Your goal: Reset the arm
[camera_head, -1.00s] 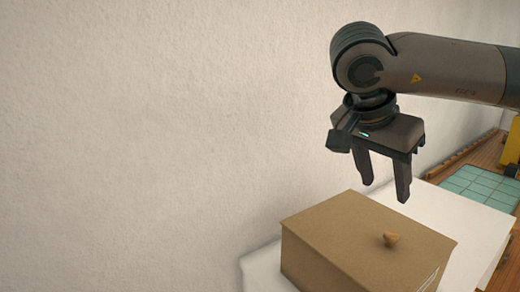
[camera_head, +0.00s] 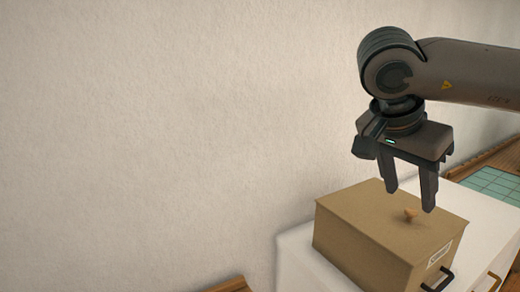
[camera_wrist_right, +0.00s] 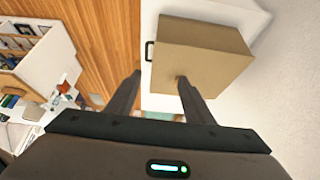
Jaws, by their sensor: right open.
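My right gripper (camera_head: 409,200) is open and empty, pointing down above a brown box (camera_head: 365,235). Its fingertips are close over the box's lid in the head view, apart from each other. The box has a small tan knob (camera_head: 410,215) on top, a white label and a dark handle on its front. In the right wrist view the right gripper (camera_wrist_right: 160,75) shows two spread fingers with the box (camera_wrist_right: 215,55) beyond them; the right fingertip partly covers the knob. My left gripper is not in view.
The box stands on a white cabinet (camera_head: 295,255) against a pale textured wall (camera_head: 150,130). A teal tiled patch (camera_head: 490,183) lies at the right. The wrist view shows wooden floor (camera_wrist_right: 110,40) and a white shelf unit with items (camera_wrist_right: 35,65) at the left.

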